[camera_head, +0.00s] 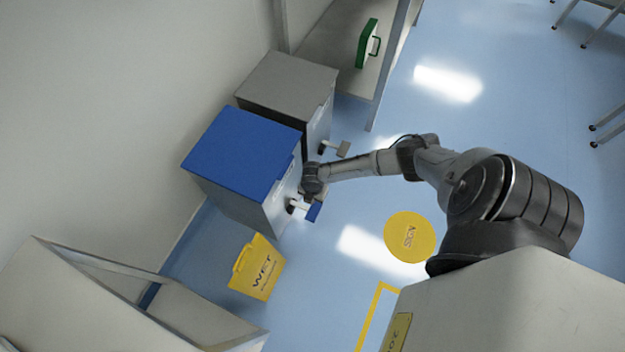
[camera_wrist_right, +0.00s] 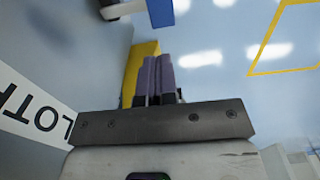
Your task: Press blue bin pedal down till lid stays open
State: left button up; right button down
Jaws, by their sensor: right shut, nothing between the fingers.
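The blue bin has a flat blue lid (camera_head: 243,150) that lies shut on its grey body (camera_head: 238,205). Its blue pedal (camera_head: 313,211) sticks out low at the front on a pale bar. In the right wrist view the pedal (camera_wrist_right: 160,12) shows at the top edge, partly cut off, beyond my fingertips. My right gripper (camera_wrist_right: 158,60) is shut and empty, close in front of the bin's face; a clear gap in the picture separates its tips from the pedal. In the head view my wrist partly hides the gripper. My left gripper is out of view.
A grey bin (camera_head: 287,85) with its own pedal (camera_head: 344,149) stands just behind the blue bin. A yellow wet-floor sign (camera_head: 257,268) stands in front, and a round yellow floor sign (camera_head: 410,237) lies to the right.

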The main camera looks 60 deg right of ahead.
aim_at(313, 212)
notch_tip(313, 212, down, 12)
jog(key=b, duration=0.8)
jog(key=shift+d+f, duration=0.1)
jog(key=shift+f, duration=0.1)
jog(key=shift+f+b, duration=0.75)
jog(key=shift+b, duration=0.05)
